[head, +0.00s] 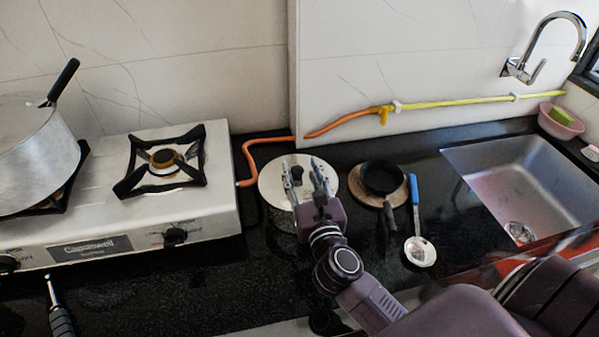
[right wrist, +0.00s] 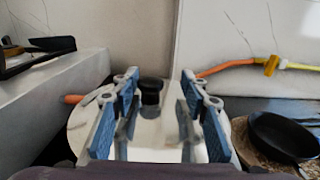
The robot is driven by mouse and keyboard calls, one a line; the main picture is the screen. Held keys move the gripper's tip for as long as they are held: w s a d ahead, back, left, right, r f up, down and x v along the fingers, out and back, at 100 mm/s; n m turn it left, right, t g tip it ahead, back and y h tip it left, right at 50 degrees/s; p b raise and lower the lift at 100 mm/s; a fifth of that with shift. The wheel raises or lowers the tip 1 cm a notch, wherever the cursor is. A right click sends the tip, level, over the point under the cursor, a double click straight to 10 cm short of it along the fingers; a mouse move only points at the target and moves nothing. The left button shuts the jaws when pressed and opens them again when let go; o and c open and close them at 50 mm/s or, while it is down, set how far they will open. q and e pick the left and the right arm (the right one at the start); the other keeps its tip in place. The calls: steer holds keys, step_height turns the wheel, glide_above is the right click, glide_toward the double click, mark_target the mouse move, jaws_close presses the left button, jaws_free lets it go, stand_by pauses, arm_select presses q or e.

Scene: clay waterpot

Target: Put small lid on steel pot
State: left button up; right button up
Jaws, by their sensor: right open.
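The steel pot (head: 35,150) stands on the left burner, cut off by the left edge of the head view. My right gripper (head: 302,170) is open above the lid. In the right wrist view, its blue-padded fingers (right wrist: 159,80) stand on either side of the knob (right wrist: 151,93), apart from it, with the lid (right wrist: 148,138) behind and below. My left gripper is not in view.
The stove (head: 215,210) has an empty right burner (head: 163,162). An orange hose (head: 248,157) runs behind the lid. A small black pan (head: 383,178) on a round board and a blue-handled ladle (head: 415,190) lie to the right, before the sink (head: 525,165).

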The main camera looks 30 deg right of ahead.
steer(key=shift+s+a+f, duration=0.1)
steer(key=shift+s+a, duration=0.15)
steer(key=shift+s, duration=0.05)
steer(key=v, duration=1.1)
steer(key=shift+s, duration=0.25)
steer(key=shift+w, duration=0.1)
